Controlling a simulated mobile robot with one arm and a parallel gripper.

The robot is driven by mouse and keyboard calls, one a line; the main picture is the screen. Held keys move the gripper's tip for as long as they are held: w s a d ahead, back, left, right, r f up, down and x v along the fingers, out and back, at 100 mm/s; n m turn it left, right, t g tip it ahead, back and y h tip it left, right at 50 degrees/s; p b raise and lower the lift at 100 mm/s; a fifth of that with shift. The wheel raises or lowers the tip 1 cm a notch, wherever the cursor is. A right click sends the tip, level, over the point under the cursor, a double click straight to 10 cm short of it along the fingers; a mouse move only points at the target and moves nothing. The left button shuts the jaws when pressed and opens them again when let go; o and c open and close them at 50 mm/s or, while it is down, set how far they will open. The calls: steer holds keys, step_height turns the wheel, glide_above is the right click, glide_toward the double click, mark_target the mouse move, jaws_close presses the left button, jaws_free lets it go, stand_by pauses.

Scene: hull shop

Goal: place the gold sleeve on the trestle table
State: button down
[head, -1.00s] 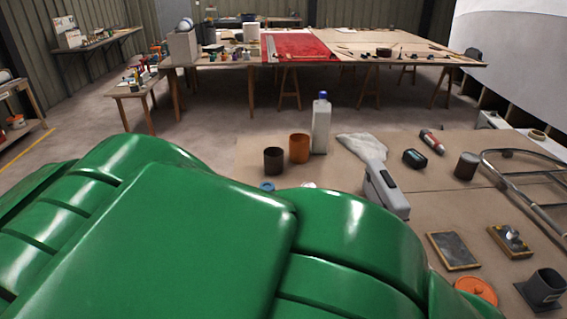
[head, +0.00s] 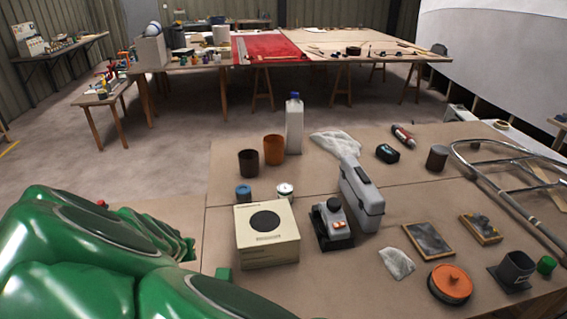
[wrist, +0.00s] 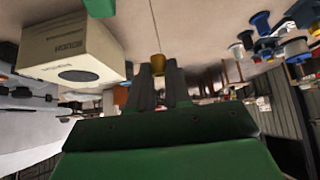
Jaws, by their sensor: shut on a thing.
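In the wrist view my gripper (wrist: 158,75) is shut on the gold sleeve (wrist: 158,64), a small gold cylinder at its fingertips. That view looks upside down, with a brown tabletop along its top; I cannot tell whether the sleeve touches it. In the head view my green arm fills the lower left, and the fingers and sleeve are hidden. A near brown-topped table (head: 330,262) fills the right half; its legs do not show. A large table on trestle legs (head: 372,44) stands farther back.
On the near table stand a cream box (head: 267,237), a grey case (head: 361,199), a black-and-grey device (head: 331,224), an orange cup (head: 274,149), a dark cup (head: 248,163) and a white bottle (head: 294,126). A metal frame (head: 510,195) lies at right. Bare board shows between them.

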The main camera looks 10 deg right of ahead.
steer(key=w+d+m+g+h, duration=0.1)
steer(key=d+m+g+h, duration=0.5)
steer(key=d, duration=1.3)
steer(key=w+d+m+h, duration=0.2)
steer(key=d+m, duration=0.8)
steer(key=d, duration=0.9)
steer(key=shift+s+a+f, duration=0.1)
steer(key=shift+a+f, duration=0.05)
steer(key=shift+f, duration=4.1)
steer(key=shift+a+f, duration=0.1)
steer(key=shift+f, duration=4.1)
steer(key=c, duration=1.1)
jaws_free()
steer(key=shift+f, duration=0.1)
steer(key=v, duration=1.2)
